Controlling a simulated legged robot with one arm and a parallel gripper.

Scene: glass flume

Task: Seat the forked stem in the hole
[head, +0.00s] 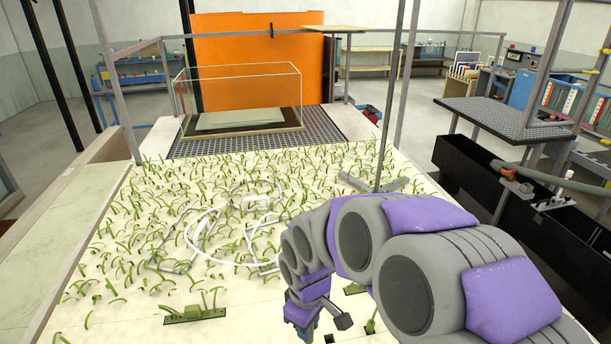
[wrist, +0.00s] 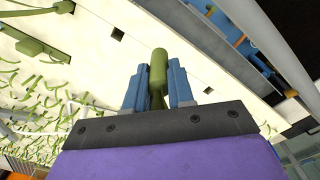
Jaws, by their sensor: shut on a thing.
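My gripper (wrist: 158,76) has two blue fingers, shut on the green stem (wrist: 158,66), which stands between them with its rounded end toward the camera. Its fork and lower end are hidden. In the head view my gripper (head: 305,331) is low at the bottom edge, over the pale board (head: 240,303), and the held stem is mostly hidden. Small dark square holes show in the board in the wrist view, one (wrist: 118,33) above left of the stem and one (wrist: 208,91) to the right. The stem looks clear of both; I cannot tell its height.
Many curved green stems stand on the board, with a white looped tube (head: 205,228) among them. A green strip (head: 195,315) lies at the front. A glass tank (head: 240,98) stands at the back. A black trough (head: 490,180) runs along the right.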

